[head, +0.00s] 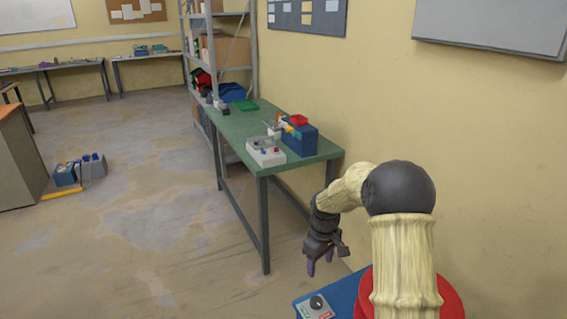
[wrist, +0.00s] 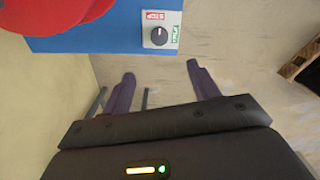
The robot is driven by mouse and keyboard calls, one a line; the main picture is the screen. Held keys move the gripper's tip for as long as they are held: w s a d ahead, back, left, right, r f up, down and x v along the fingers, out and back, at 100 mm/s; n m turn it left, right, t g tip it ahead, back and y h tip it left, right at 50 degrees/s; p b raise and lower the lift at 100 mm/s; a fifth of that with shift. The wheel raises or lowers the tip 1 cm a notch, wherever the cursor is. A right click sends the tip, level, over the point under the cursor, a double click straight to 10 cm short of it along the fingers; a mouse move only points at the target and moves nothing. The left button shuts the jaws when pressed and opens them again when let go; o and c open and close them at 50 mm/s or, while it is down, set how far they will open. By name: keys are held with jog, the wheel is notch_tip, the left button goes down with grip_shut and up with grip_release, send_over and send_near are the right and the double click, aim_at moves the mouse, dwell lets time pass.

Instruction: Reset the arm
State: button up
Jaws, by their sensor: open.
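My gripper (head: 320,268) hangs at the end of my bent arm, fingers pointing down, right of the green table's near end. In the wrist view my gripper (wrist: 160,88) shows two purple fingers spread apart, with nothing between them. Bare floor and a strip of wall lie beyond the fingertips.
A green table (head: 235,135) stands along the right wall. It carries a grey socket box (head: 265,152) and a blue box (head: 298,142). A grey shelf (head: 220,50) stands behind it. Blue and grey cases (head: 80,172) sit on the floor at left. The middle floor (head: 150,230) is clear.

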jog(key=s+r+m+t+p, duration=0.1)
jog(key=s+r+m+p, duration=0.2)
jog(key=s+r, duration=0.5)
jog(key=s+r+m+t+p, duration=0.1)
jog(key=s+r+m+p, duration=0.3)
jog(key=s+r, duration=0.4)
jog(key=s+p, duration=0.1)
jog(key=s, duration=0.6)
jog(key=shift+s+m+t, duration=0.15)
jog(key=shift+m+t, duration=0.15)
jog(key=shift+r, duration=0.1)
